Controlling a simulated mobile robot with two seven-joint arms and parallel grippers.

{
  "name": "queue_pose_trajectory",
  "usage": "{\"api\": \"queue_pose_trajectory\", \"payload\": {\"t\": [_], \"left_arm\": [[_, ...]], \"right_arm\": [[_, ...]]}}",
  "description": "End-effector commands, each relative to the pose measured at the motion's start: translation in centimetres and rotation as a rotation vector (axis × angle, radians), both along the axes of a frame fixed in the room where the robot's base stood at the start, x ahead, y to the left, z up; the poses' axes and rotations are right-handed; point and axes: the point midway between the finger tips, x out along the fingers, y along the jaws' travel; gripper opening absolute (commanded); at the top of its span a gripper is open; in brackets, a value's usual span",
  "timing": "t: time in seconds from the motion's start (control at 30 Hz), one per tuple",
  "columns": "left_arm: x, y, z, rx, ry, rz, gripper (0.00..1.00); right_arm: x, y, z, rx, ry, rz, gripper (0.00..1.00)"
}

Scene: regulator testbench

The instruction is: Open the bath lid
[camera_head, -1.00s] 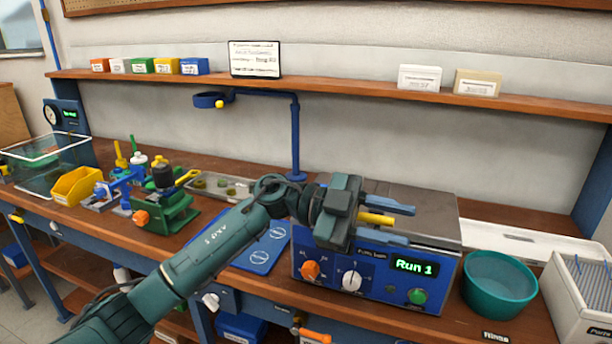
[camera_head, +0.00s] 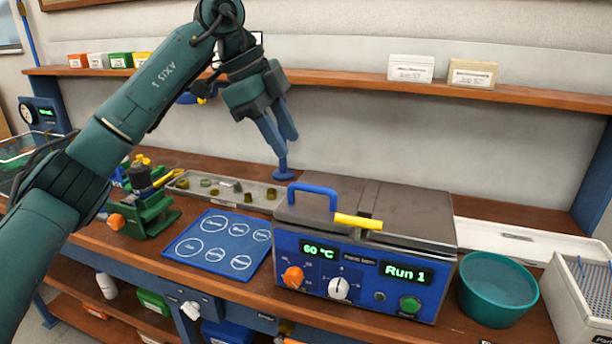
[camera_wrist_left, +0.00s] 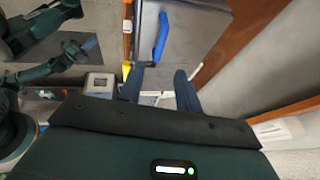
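The bath (camera_head: 350,262) is a box with a blue front panel and a grey metal lid (camera_head: 410,212), which lies shut on top. A blue bar handle (camera_head: 314,195) stands at the lid's left side, and a yellow latch (camera_head: 358,221) lies at its front edge. The handle also shows in the left wrist view (camera_wrist_left: 161,37). My left gripper (camera_head: 288,147) is empty, above and behind the handle, fingers pointing down. Its fingers stand apart in the left wrist view (camera_wrist_left: 159,72). My right gripper is not in the head view; dark arm parts at the wrist view's left are unclear.
A blue mat (camera_head: 217,240) with white circles and a metal tray of small parts (camera_head: 225,190) lie left of the bath. A teal bowl (camera_head: 497,290) and a white bin (camera_head: 580,300) stand right. A shelf (camera_head: 500,95) runs along the wall behind.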

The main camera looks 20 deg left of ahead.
Motion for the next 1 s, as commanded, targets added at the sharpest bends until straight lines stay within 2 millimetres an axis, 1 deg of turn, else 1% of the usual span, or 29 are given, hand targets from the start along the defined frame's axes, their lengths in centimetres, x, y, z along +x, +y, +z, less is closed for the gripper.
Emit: {"api": "queue_pose_trajectory", "payload": {"t": [0.03, 0.2, 0.3, 0.4, 0.6, 0.87, 1.0], "left_arm": [[0.1, -0.5, -1.2, 0.001, 0.005, -0.004, 0.34], [0.7, -1.9, -4.4, -0.001, 0.005, -0.004, 0.34], [1.0, -2.6, -5.9, -0.001, 0.003, -0.003, 0.34], [1.2, -3.1, -7.0, -0.001, 0.002, -0.002, 0.34], [1.4, -3.6, -8.1, -0.002, 0.000, -0.004, 0.34], [1.5, -3.6, -8.2, -0.002, 0.000, -0.004, 0.34], [1.5, -3.6, -8.1, -0.003, 0.000, -0.003, 0.23]], "right_arm": [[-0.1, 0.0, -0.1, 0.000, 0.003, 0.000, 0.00], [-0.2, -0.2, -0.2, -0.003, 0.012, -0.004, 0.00], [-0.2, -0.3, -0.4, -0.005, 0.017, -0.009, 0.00], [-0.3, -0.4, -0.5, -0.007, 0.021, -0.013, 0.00], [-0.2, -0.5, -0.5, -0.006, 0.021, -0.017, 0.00], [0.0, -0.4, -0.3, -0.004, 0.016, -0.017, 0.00], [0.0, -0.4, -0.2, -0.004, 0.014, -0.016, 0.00]]}}
